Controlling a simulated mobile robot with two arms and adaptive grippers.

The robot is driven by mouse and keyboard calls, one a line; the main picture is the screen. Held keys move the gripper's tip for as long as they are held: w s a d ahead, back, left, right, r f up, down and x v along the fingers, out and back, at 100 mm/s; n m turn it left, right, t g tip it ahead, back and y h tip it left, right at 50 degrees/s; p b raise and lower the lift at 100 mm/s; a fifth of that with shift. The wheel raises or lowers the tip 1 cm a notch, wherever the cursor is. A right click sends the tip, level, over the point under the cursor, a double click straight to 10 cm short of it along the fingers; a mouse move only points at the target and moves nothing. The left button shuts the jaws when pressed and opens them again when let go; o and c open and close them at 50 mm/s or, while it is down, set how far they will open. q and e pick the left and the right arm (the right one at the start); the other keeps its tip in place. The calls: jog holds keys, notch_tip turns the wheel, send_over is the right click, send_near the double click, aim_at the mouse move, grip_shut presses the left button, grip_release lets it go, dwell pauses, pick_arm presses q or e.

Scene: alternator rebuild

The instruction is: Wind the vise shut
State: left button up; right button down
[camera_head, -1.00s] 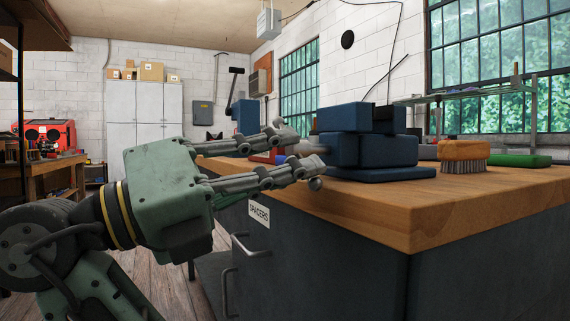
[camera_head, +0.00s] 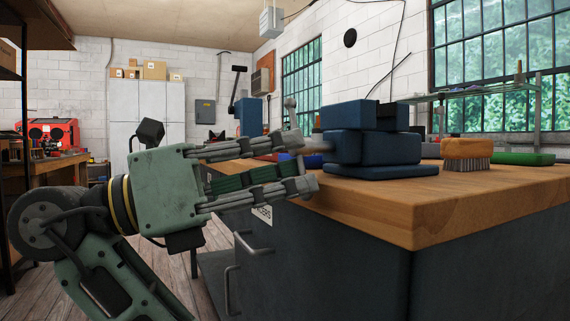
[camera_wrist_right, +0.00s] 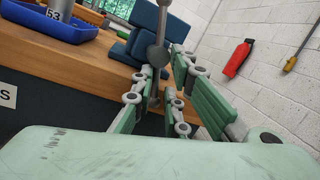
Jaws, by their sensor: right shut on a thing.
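The blue vise (camera_head: 375,150) stands on the wooden bench near its left end; part of it shows in the wrist view (camera_wrist_right: 146,30). Its grey handle bar (camera_head: 290,115) is about upright at the vise's left side, with a ball end on top. In the wrist view the bar and its round hub (camera_wrist_right: 158,55) stand in front of the vise, and the bar's lower part runs down between my fingers. My green right gripper (camera_head: 300,163) reaches in from the left and is shut on the handle bar. The fingers partly hide the bar. My left gripper is out of view.
The wooden bench top (camera_head: 420,200) is clear in front of the vise. An orange-backed brush (camera_head: 467,150) and a green block (camera_head: 522,159) lie to its right. A blue bin (camera_wrist_right: 60,22) sits on the bench in the wrist view. Drawer handles stick out below the bench.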

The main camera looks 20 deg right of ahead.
jog(key=shift+w, duration=0.25)
jog(key=c, duration=1.9)
grip_release()
jog(key=shift+w+f, duration=0.1)
jog(key=shift+w, duration=0.05)
jog(key=shift+r, duration=5.05)
